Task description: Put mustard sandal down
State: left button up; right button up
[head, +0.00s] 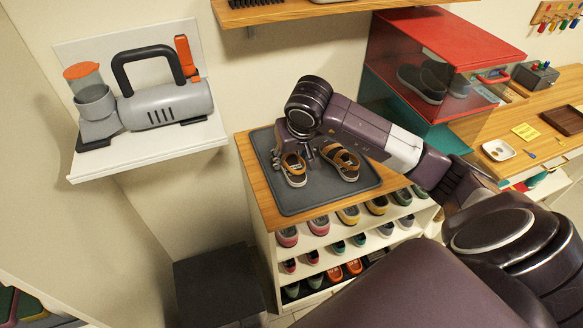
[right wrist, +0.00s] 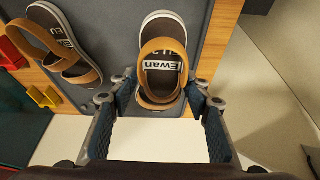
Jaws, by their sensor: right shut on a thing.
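Two mustard sandals with dark insoles and pale soles are over the grey mat (head: 302,206) on top of the shoe cubby. My right gripper (head: 292,153) is shut on the left one, the mustard sandal (head: 294,172). In the right wrist view the held sandal (right wrist: 163,72) sits between the fingertips (right wrist: 160,92), with "Ewan" lettering on its insole. It is at or just above the mat; I cannot tell if it touches. The other mustard sandal (head: 342,162) lies beside it, apart, and shows in the right wrist view (right wrist: 62,45). My left gripper is not in view.
Below, the cubby shelves hold several pairs of shoes (head: 349,215). A red-topped case (head: 445,40) with dark shoes stands to the right. A wall shelf (head: 150,150) with a grey and orange appliance is to the left. The front of the mat is clear.

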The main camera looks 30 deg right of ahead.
aim_at(293, 166)
jog(key=shift+f+p, duration=0.3)
jog(key=shift+f, duration=2)
jog(key=shift+f, duration=0.2)
jog(key=o, duration=1.2)
